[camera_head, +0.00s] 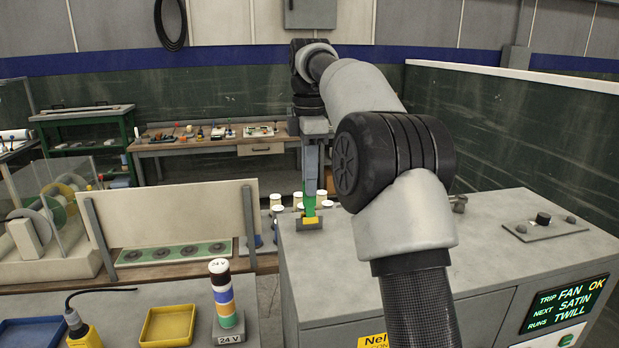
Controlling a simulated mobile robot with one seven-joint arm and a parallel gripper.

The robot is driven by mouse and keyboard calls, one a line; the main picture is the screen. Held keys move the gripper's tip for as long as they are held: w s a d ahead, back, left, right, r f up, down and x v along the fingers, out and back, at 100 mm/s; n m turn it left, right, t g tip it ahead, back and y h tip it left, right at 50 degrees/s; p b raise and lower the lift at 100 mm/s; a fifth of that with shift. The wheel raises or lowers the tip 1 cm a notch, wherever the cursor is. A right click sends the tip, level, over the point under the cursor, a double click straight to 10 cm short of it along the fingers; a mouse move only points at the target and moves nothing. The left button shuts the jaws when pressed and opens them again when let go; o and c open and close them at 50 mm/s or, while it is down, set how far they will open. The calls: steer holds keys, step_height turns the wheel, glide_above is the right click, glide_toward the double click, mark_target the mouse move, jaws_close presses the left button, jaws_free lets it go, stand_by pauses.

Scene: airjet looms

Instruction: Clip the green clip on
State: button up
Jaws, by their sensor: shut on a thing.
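My gripper (311,188) points straight down over the near left edge of the grey cabinet top (489,222). It is shut on the green clip (309,205), which hangs upright between the fingers. Just below the clip is a small yellow piece (310,220) on a dark base at the cabinet's edge. The clip's lower end looks close to the yellow piece, but I cannot tell whether they touch. My arm hides much of the cabinet's middle.
Several white spools (298,199) stand behind the clip. A stack light (221,290) and a yellow tray (168,326) are on the front left table. The cabinet's right side holds a knob panel (543,227) and a display (567,299).

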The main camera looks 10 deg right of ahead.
steer(key=shift+f, duration=0.55)
steer(key=o, duration=0.7)
steer(key=shift+o, duration=0.2)
step_height(320, 180, up, 8)
steer(key=p, duration=0.3)
steer(key=shift+f, duration=0.2)
